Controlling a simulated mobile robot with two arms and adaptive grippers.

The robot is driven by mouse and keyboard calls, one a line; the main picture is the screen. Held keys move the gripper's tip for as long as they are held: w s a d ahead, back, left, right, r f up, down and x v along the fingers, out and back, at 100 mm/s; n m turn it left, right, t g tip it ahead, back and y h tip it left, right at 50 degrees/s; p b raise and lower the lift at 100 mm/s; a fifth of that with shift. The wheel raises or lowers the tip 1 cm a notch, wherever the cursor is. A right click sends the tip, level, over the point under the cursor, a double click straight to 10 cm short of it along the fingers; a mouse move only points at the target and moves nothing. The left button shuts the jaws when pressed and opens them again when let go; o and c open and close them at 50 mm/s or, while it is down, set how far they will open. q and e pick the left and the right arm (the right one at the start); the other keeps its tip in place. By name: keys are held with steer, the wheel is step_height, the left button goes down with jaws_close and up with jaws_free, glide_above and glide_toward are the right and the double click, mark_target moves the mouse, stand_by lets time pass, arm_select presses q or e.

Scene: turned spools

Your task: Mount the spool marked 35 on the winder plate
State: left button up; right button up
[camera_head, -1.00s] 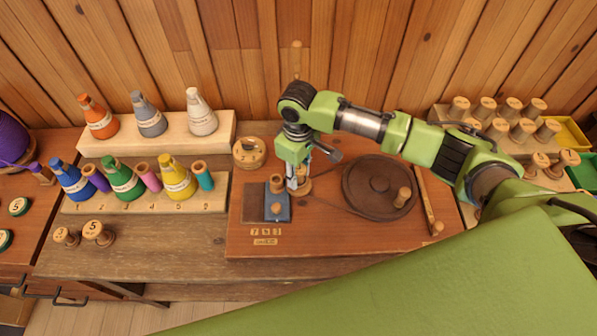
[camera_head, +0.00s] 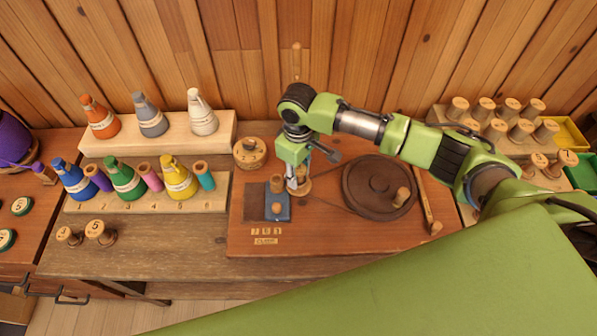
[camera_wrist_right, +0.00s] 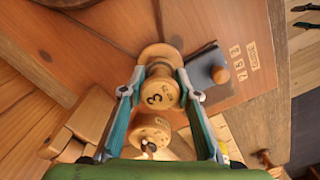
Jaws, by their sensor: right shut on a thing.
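My right gripper (camera_head: 298,186) is low over the brown winder board (camera_head: 350,235), beside the blue plate (camera_head: 284,214). It also shows in the right wrist view (camera_wrist_right: 160,78), with its two fingers closed around a turned wooden spool (camera_wrist_right: 158,96). That spool's end face carries a large 3 and smaller marks too blurred to read. A round wooden flange (camera_wrist_right: 160,54) shows at its far end; I cannot tell if it belongs to the spool or the board. In the head view the fingers hide most of the held spool. My left gripper is not in view.
A wooden post (camera_head: 277,184) stands by the blue plate. A dark wheel (camera_head: 379,184) lies right of the gripper. Cones stand on a rack (camera_head: 150,204) at left, with two spools (camera_head: 101,233) in front. More spools (camera_head: 497,128) stand at far right.

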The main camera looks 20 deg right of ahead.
mark_target(298, 169)
steer(key=shift+f, duration=0.65)
steer(key=o, duration=0.7)
steer(key=shift+c, duration=0.2)
steer(key=shift+r, duration=0.15)
step_height(298, 169, up, 8)
steer(key=p, duration=0.9)
steer(key=shift+r, duration=1.45)
